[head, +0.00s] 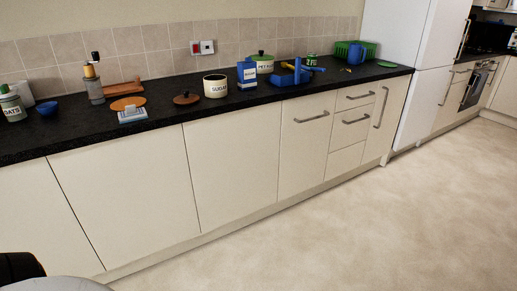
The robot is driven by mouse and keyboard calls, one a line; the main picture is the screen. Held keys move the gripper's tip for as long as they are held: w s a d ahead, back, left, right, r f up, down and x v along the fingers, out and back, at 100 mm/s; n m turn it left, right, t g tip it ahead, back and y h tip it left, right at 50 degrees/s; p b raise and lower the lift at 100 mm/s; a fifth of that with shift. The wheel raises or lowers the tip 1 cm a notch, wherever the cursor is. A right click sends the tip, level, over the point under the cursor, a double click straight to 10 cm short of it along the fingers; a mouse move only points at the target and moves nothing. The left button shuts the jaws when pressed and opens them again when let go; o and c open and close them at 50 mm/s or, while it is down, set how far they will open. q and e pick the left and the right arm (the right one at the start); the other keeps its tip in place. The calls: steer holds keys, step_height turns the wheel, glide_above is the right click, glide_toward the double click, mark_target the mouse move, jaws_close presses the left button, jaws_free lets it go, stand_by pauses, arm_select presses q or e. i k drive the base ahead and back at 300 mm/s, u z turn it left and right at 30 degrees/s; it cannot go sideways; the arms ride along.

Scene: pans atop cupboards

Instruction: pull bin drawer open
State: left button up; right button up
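The base cabinets run under a dark worktop. A tall cream front (304,150) with a horizontal bar handle (312,117) near its top sits right of the middle; it looks like the bin drawer, though no label confirms this. It is shut, flush with its neighbours. Right of it is a stack of shorter drawers (345,158), also shut, with bar handles on the upper two. Further right is a narrow front (389,120) with an upright handle. Neither of my grippers is in view.
A tall white unit (418,80) stands at the right. The beige floor (360,225) before the cabinets is clear.

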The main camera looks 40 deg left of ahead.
mark_target(292, 139)
steer(key=u, duration=0.35)
steer(key=i, duration=1.9)
steer(key=u, duration=0.95)
steer(key=i, duration=0.9)
steer(key=u, duration=0.9)
